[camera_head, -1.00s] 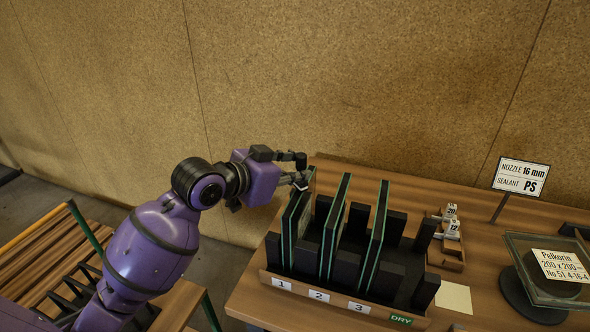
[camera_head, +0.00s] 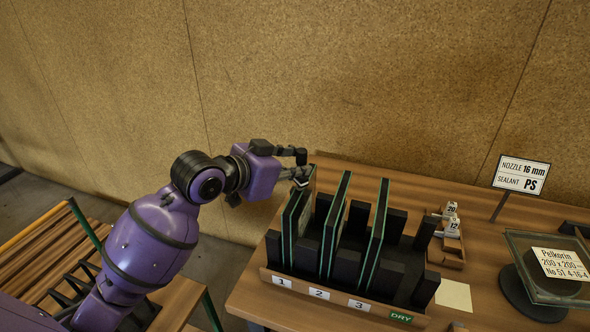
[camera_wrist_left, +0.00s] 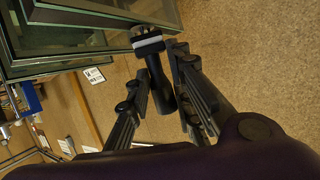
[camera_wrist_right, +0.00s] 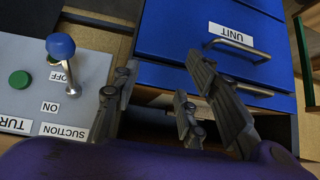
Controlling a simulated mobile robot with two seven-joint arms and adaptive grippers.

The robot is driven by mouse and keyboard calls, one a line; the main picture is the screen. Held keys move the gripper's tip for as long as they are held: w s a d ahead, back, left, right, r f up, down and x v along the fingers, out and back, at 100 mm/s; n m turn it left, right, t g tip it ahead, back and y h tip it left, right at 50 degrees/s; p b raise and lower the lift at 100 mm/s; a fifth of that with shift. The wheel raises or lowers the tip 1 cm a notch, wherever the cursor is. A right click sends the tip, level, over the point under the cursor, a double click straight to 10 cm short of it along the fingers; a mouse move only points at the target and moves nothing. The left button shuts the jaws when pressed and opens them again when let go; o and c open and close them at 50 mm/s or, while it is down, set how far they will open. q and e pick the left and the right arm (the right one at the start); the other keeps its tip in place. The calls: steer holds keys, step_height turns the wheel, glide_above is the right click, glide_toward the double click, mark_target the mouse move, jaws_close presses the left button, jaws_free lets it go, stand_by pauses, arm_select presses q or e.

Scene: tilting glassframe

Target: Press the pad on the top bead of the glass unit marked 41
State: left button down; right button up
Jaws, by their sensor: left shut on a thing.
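Several glass units with dark green edges stand upright in a black rack: one in slot 1 (camera_head: 290,228), one in slot 2 (camera_head: 334,228) and one in slot 3 (camera_head: 376,238). I cannot read the number 41 on any of them. My left gripper (camera_head: 297,166) is at the top far corner of the slot 1 unit. In the left wrist view it (camera_wrist_left: 160,78) is shut on a black-handled tool (camera_wrist_left: 155,80), whose pale-banded head (camera_wrist_left: 148,44) is at the glass edge; contact is unclear. My right gripper (camera_wrist_right: 163,85) is open and looks empty.
A small wooden holder (camera_head: 452,258) with numbered white pieces stands right of the rack. A nozzle and sealant sign (camera_head: 521,176) and a glass pane on a black stand (camera_head: 520,293) are further right. Near the right gripper are a blue-knobbed lever (camera_wrist_right: 62,48) and blue drawers (camera_wrist_right: 170,70).

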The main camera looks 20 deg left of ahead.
arm_select(q)
steer(key=shift+r, duration=2.95)
